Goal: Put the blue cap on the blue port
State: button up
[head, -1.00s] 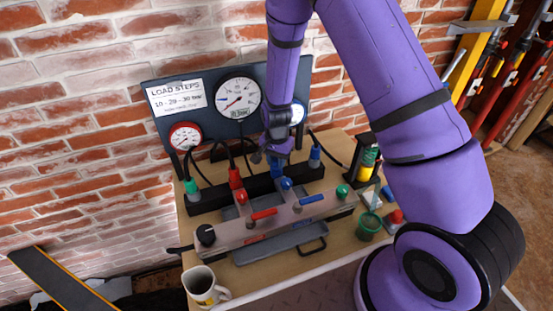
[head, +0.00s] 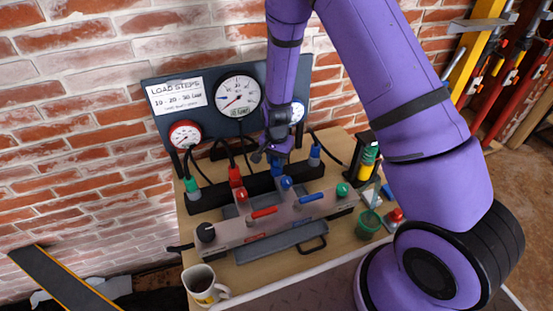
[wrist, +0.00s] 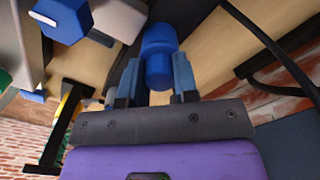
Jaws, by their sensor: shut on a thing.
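My gripper (head: 275,156) hangs in front of the gauge panel, above the back of the workbench. In the wrist view its two fingers (wrist: 157,76) are shut on the blue cap (wrist: 158,46), a round blue cylinder with a narrower end between the fingertips. In the head view the cap is hard to make out against the gripper. A blue fitting (head: 286,183), which looks like the blue port, sits on the grey manifold (head: 270,222) just below and in front of my gripper. A blue part (wrist: 62,18) shows at the upper left of the wrist view, apart from the cap.
Red (head: 241,195) and green (head: 343,189) fittings flank the blue one. Behind stands a black rail (head: 260,187) with coloured hose connectors. A green cup (head: 368,224) is at right, a mug (head: 202,284) at front left. Hoses hang near my gripper.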

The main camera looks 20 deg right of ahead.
jog(key=o, duration=1.5)
jog(key=shift+r, duration=3.95)
